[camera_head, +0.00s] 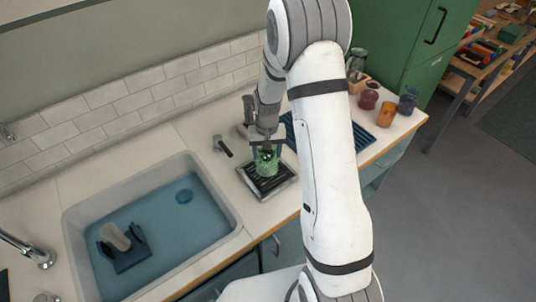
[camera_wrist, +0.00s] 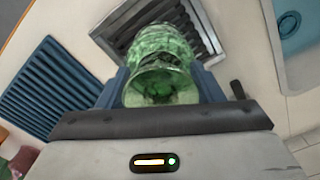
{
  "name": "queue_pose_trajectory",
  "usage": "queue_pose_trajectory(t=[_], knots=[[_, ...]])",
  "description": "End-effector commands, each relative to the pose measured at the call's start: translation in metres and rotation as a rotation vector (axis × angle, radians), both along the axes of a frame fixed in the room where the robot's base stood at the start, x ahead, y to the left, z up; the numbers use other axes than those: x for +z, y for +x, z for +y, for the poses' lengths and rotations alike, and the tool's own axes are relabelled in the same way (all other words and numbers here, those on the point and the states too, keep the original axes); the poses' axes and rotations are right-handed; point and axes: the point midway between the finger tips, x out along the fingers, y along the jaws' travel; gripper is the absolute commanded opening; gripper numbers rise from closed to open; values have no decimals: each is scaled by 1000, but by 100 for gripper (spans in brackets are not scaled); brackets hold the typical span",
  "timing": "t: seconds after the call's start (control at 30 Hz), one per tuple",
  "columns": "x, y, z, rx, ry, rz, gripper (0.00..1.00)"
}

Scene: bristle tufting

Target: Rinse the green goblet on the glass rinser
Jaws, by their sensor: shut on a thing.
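The green goblet (camera_head: 266,160) is clear green glass. My gripper (camera_head: 266,144) is shut on it and holds it over the glass rinser (camera_head: 284,184), a dark slatted grate in a metal frame set in the counter. In the wrist view the goblet (camera_wrist: 160,68) sits between the blue finger pads, its round end facing the camera, and the rinser (camera_wrist: 207,40) lies beyond it. I cannot tell whether the goblet touches the grate.
A sink (camera_head: 228,218) with blue water lies left of the rinser and holds a brush fixture (camera_head: 122,246). A blue ribbed mat (camera_head: 364,138) lies to the right, partly behind my arm. Beyond it stand an orange cup (camera_head: 387,115), a dark red cup (camera_head: 369,99) and a blue one (camera_head: 407,103).

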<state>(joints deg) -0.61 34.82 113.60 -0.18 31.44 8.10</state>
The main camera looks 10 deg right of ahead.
Motion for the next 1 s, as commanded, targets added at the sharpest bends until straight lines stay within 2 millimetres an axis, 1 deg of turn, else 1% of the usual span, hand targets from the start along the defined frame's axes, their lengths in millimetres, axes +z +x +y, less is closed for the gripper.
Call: queue_pose_trajectory(t=[0.87, 1.0], knots=[[-14, 0, -1, -2, 0, 0, 31], [-14, 0, -1, -2, 0, 0, 31]])
